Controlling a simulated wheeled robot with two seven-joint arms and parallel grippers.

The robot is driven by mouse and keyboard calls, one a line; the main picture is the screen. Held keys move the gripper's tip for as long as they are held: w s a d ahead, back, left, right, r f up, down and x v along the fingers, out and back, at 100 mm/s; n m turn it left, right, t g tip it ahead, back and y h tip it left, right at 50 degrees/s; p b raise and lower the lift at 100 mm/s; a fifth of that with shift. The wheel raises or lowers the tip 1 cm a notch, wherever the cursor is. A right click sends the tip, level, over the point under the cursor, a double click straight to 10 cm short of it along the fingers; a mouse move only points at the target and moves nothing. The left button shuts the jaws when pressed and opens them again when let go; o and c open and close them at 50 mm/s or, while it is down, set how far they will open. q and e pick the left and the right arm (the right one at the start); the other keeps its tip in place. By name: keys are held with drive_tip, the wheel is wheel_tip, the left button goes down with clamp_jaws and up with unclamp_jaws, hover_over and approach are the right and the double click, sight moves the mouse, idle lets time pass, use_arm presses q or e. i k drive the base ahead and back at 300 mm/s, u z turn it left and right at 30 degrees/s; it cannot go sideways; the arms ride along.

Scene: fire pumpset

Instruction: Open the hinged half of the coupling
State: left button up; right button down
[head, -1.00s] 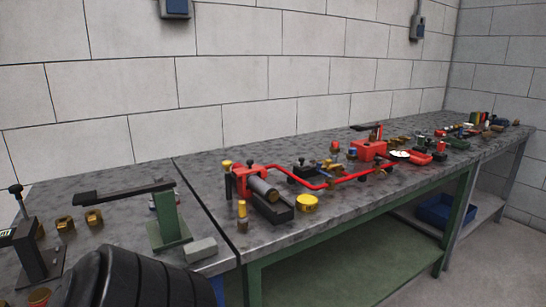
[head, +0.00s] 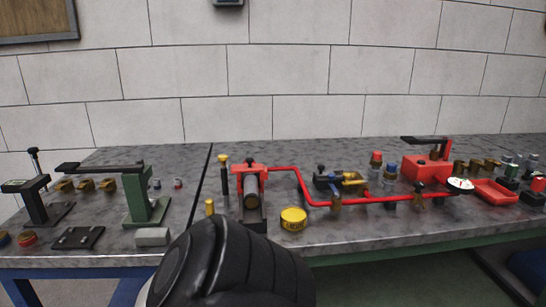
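A red block (head: 249,176) with a dark cylinder (head: 252,200) in front of it stands on the bench, left of centre in the head view. The cylinder points toward me and sits on a dark base. The hinged half of the coupling cannot be told apart at this distance. Neither of my grippers is in view. A black rounded part of my arm covers the bench's front edge at the bottom centre.
A green stand with a black lever (head: 138,195) and a black stand (head: 37,205) are on the left bench (head: 103,238). Bare bench shows at front right.

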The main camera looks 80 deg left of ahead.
sight(250, 168)
drive_tip(key=u, duration=2.6)
